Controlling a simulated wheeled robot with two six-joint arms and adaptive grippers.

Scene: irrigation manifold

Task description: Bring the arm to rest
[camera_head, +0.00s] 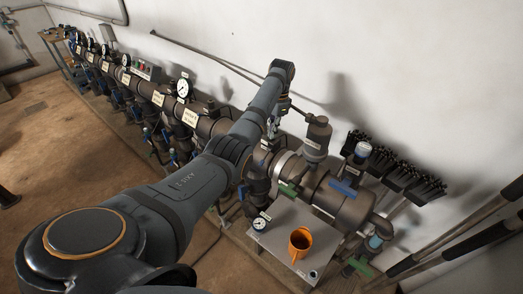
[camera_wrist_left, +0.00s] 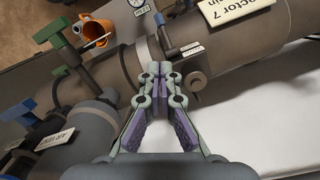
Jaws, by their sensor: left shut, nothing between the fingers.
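My left arm reaches in from the lower left of the head view, and its wrist bends down over the manifold pipe (camera_head: 210,128). My left gripper (camera_head: 272,128) is partly hidden by the arm in the head view. In the left wrist view my left gripper (camera_wrist_left: 157,75) is shut and empty, its fingertips together in front of the manifold pipe (camera_wrist_left: 225,50). Whether the fingertips touch the pipe cannot be told. My right gripper is in neither view.
An orange cup (camera_head: 300,243) and a gauge (camera_head: 259,224) are on a grey plate (camera_head: 283,217) beside the pipe. A grey cylindrical fitting (camera_head: 317,138) and a blue-handled valve (camera_head: 344,189) rise close right of the gripper. Several black brush-like heads (camera_head: 400,178) stand along the wall.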

